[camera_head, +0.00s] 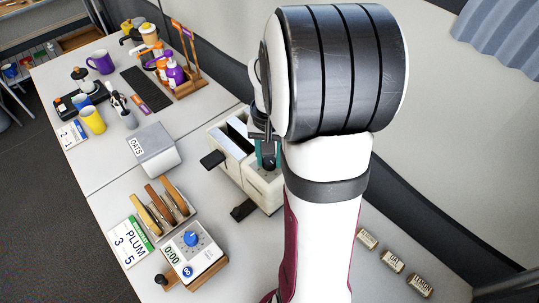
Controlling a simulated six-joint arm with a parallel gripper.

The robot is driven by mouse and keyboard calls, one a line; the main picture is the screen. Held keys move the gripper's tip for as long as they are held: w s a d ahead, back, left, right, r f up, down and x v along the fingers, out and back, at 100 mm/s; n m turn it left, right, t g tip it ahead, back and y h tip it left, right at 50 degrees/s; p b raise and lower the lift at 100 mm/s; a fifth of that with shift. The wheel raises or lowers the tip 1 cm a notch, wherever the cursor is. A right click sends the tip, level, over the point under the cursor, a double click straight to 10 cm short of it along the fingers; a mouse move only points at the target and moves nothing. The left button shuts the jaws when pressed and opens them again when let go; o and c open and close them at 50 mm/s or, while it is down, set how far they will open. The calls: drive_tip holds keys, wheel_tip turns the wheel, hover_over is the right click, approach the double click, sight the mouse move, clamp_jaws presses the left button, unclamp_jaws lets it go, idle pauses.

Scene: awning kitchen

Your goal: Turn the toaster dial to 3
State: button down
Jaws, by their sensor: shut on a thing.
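The cream toaster (259,187) stands near the middle of the table, with dark slots on top and a black lever (213,159) on its left side. A dark round dial (269,163) shows beside a teal patch on the toaster, largely covered by my gripper. My gripper (265,148) points down at the dial and is shut on it; the fingertips are small and partly hidden by my arm. The dial's marks and pointer are too small to read. A card (130,242) at lower left reads PLUM, 3 and 5.
A timer (194,256) with a blue knob reads 0:00, near a rack of toast (167,208). An OATS box (158,157) stands left of the toaster. Cups and bottles fill the back left. Several small labelled blocks (392,261) lie right of my arm.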

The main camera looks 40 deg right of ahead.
sight(269, 160)
drive_tip(key=shift+m, duration=0.5)
drive_tip(key=c, duration=0.5)
unclamp_jaws()
wheel_tip(269, 160, up, 16)
drive_tip(key=shift+a+f, duration=0.1)
